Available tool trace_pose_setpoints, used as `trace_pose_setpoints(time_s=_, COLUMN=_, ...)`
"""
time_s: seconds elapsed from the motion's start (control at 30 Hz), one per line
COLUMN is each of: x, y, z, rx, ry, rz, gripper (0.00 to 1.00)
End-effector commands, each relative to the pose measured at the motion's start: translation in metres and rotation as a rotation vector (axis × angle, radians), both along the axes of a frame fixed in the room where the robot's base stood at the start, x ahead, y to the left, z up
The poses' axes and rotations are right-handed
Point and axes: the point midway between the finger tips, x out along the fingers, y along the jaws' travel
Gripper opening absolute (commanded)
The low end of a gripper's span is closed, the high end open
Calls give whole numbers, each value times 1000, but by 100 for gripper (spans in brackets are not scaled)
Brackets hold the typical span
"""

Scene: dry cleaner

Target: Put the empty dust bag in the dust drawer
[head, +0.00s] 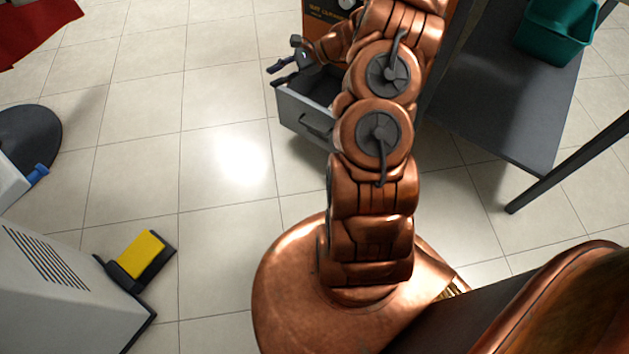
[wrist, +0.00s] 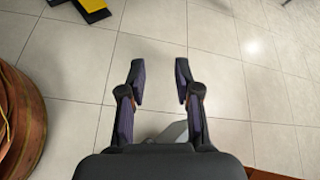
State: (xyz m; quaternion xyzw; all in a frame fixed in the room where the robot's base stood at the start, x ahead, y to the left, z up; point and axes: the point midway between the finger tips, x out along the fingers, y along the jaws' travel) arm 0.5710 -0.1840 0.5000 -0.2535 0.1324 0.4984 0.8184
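The dust drawer (head: 303,120) is a grey box with a bar handle on its front, pulled out of the dark orange-fronted machine. Its inside is dark and partly hidden by my arm. My gripper (head: 279,74) is in the head view at the drawer's far left corner, pointing left. In the wrist view my gripper (wrist: 162,86) has its two fingers apart, with only floor tiles between them. A small grey piece, seemingly the drawer, shows below the fingers there. I cannot make out the empty dust bag in either view.
A grey machine (head: 60,285) with a black-and-yellow pedal (head: 140,256) stands at lower left. A dark table (head: 520,110) with a teal bin (head: 555,35) is at right. A round dark base (head: 30,135) is at left. The tiled floor left of the drawer is clear.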

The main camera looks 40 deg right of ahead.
Motion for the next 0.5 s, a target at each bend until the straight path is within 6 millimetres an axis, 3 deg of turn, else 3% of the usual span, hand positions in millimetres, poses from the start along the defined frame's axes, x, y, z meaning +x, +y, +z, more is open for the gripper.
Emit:
trace_pose_setpoints(time_s=0.03, x=-3, y=22, z=15, rx=-21, ry=-14, rz=65, gripper=33)
trace_pose_setpoints(time_s=0.2, x=-24, y=84, z=53, rx=-97, ry=-56, rz=275, gripper=33)
trace_pose_setpoints(time_s=0.5, x=-91, y=172, z=102, rx=-239, ry=-117, rz=636, gripper=33)
